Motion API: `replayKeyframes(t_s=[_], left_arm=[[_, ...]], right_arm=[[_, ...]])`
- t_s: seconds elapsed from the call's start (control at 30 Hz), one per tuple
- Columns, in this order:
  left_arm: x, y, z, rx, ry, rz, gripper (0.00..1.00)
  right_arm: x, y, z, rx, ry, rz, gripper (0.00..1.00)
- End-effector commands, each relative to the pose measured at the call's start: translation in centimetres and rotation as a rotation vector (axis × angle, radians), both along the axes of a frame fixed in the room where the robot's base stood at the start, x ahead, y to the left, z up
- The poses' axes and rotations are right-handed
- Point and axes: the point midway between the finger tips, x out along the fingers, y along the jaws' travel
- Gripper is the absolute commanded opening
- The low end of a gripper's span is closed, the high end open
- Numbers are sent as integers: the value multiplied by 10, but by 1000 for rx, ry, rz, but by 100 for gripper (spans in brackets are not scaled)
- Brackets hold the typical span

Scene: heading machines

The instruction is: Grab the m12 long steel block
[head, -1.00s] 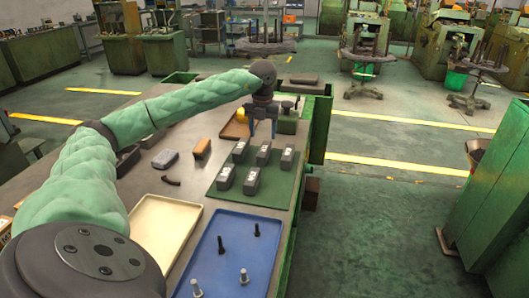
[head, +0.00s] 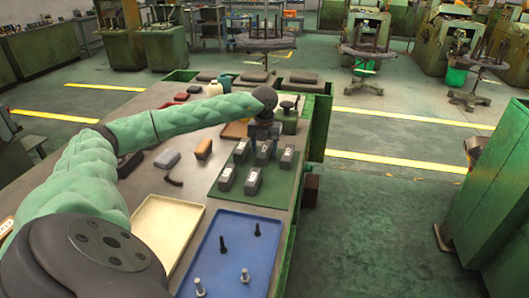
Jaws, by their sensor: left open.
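Several grey steel blocks with white labels stand on a green mat (head: 270,194) on the workbench. They include a back-left block (head: 241,151), a back-middle block (head: 263,153), a back-right block (head: 287,159), a front-left block (head: 226,178) and a front-right block (head: 253,181). The labels are too small to read, so I cannot tell which is m12. My left gripper (head: 263,143) points down at the back-middle block, open, its fingers at or just above the block's top. Whether they touch it I cannot tell. My right gripper is out of view.
A blue tray (head: 222,262) with several bolts and a cream tray (head: 168,226) lie in front of the mat. A grey block (head: 167,159), a brown block (head: 203,149) and a dark curved piece (head: 173,181) lie left of it. The bench's right edge is close to the mat.

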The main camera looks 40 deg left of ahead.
Motion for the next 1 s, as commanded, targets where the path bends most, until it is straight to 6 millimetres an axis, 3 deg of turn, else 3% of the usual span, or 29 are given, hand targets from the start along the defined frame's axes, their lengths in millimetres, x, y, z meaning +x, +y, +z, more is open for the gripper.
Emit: replayKeyframes(t_s=[0.23,0.53,1.0], left_arm=[[0,0,-1,0,0,0,56],[0,0,-1,0,0,0,0],[0,0,6,0,-2,0,0]], right_arm=[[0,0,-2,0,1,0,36],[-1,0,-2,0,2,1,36],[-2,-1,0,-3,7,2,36]])
